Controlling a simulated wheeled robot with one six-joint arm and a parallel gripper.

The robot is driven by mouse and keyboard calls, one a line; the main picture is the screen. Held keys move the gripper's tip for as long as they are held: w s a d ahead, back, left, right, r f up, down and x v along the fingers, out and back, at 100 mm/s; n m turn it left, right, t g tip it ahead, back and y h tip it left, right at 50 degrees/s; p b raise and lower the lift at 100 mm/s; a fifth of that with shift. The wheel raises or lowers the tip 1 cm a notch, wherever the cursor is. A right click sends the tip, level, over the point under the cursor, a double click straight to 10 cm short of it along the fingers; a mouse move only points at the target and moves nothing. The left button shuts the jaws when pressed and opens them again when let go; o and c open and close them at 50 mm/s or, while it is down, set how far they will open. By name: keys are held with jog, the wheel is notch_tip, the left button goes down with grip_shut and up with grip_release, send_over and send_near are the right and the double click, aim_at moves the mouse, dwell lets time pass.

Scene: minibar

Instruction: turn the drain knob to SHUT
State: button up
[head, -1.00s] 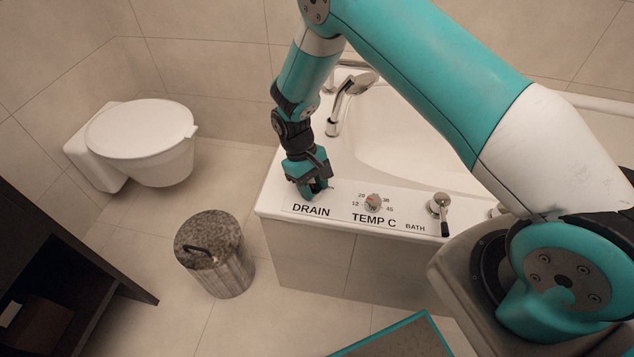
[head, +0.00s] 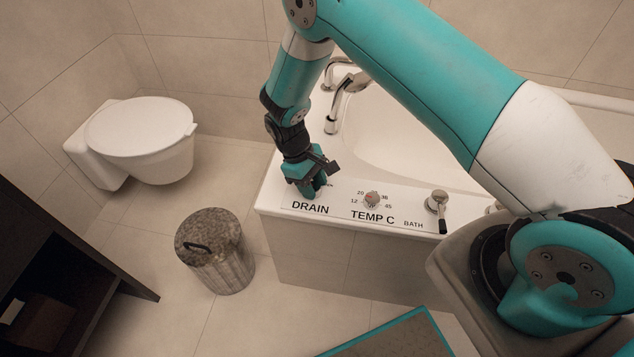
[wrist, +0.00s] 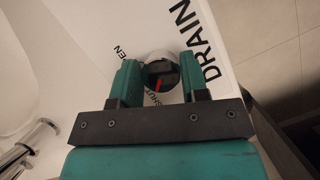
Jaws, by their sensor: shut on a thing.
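The drain knob (wrist: 159,68) shows in the wrist view as a round, light-rimmed knob with a red mark, between the two teal fingers. My gripper (wrist: 158,82) is shut on it from above. The red mark slants, with its lower end toward the partly covered SHUT lettering; part of OPEN shows above left of the knob. Exactly where the mark points is hard to tell. In the head view my gripper (head: 315,191) is over the DRAIN label at the tub's near left corner and hides the knob.
The temperature knob (head: 372,199) and the bath lever (head: 438,204) stand to the right on the same tub ledge (head: 340,214). A tap (head: 335,112) rises behind. A lidded bin (head: 214,250) and a toilet (head: 142,140) are to the left.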

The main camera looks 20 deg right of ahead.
jog(key=o, duration=0.9)
jog(key=shift+a, duration=0.25)
jog(key=shift+c, duration=0.2)
jog(key=shift+d, duration=0.1)
jog(key=shift+w, duration=0.1)
jog(key=p+v, duration=0.1)
jog(key=v, duration=1.6)
jog(key=shift+r, duration=0.25)
jog(key=shift+r, duration=0.1)
